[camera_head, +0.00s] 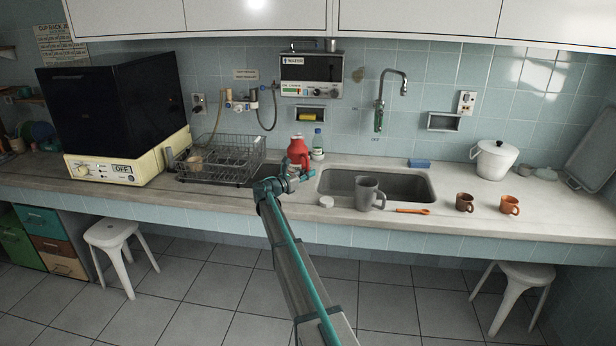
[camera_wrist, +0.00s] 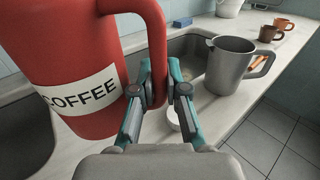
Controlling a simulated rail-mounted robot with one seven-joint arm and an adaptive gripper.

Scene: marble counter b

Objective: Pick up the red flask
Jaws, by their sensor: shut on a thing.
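The red flask (camera_head: 298,150) is in the head view near the back of the counter, left of the sink. In the wrist view the red flask (camera_wrist: 75,60) fills the left side, with a white label reading "COFFEE" and a red handle on its right. My gripper (camera_wrist: 159,80) is shut on that handle, one finger on each side. In the head view my gripper (camera_head: 296,178) is in front of the flask. The flask looks upright.
A grey pitcher (camera_head: 369,194) stands at the sink's front edge, with a white lid-like disc (camera_head: 326,202) to its left. The sink (camera_head: 420,201) lies to the right. A wire dish rack (camera_head: 245,160) stands left of the flask, and a small bottle (camera_head: 318,146) stands just right of it.

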